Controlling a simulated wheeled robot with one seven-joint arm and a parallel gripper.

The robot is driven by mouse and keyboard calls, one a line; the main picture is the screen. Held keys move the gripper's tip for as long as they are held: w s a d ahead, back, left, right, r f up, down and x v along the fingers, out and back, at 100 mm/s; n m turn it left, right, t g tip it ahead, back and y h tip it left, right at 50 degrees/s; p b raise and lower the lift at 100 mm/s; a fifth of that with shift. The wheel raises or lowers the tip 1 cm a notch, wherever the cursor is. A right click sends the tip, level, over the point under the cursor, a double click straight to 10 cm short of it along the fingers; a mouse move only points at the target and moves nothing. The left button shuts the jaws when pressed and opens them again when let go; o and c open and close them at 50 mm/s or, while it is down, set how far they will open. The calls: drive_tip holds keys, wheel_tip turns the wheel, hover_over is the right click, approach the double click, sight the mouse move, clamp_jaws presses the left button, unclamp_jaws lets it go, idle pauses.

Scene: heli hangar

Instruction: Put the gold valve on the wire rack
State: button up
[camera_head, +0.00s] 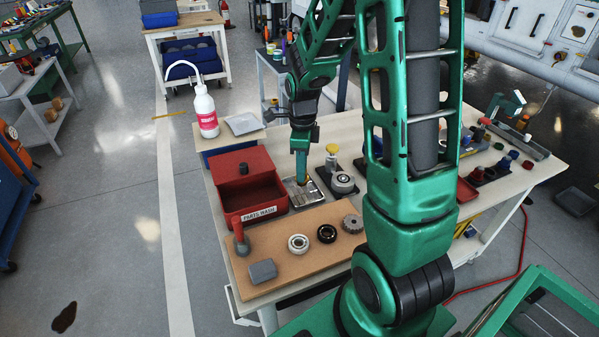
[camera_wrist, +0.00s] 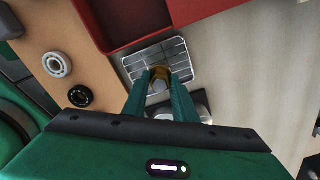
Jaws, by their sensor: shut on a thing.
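My gripper (camera_head: 301,178) points down over the wire rack (camera_head: 294,199), a small silver wire frame beside the red wash bin. In the wrist view my gripper (camera_wrist: 162,76) is shut on the gold valve (camera_wrist: 157,73), a brass-coloured piece with a grey part between the fingertips. The valve is over the wire rack (camera_wrist: 138,62), which lies behind it in that view. The fingers hide much of the valve, and I cannot tell whether it touches the rack. In the head view the valve is mostly hidden.
The red parts-wash bin (camera_head: 249,184) stands left of the rack. A dark tray with a round metal part (camera_head: 342,182) is close on the right. In front, a brown board (camera_head: 275,243) holds rings, a gear and a grey block. A white bottle (camera_head: 204,112) stands behind.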

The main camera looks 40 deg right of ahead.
drive_tip(key=shift+f, duration=0.75)
drive_tip(key=shift+f, duration=0.1)
drive_tip(key=o, duration=1)
wheel_tip(320, 180, up, 12)
drive_tip(key=f, duration=0.1)
drive_tip(key=s+r+n, duration=0.2)
drive_tip(key=s+n, duration=0.8)
drive_tip(key=s, duration=0.2)
drive_tip(key=s+d+r+n, duration=0.1)
drive_tip(key=s+r+n, duration=0.1)
drive_tip(key=s+n, duration=0.7)
drive_tip(key=shift+s+n, duration=0.4)
drive_tip(key=shift+s, duration=1.6)
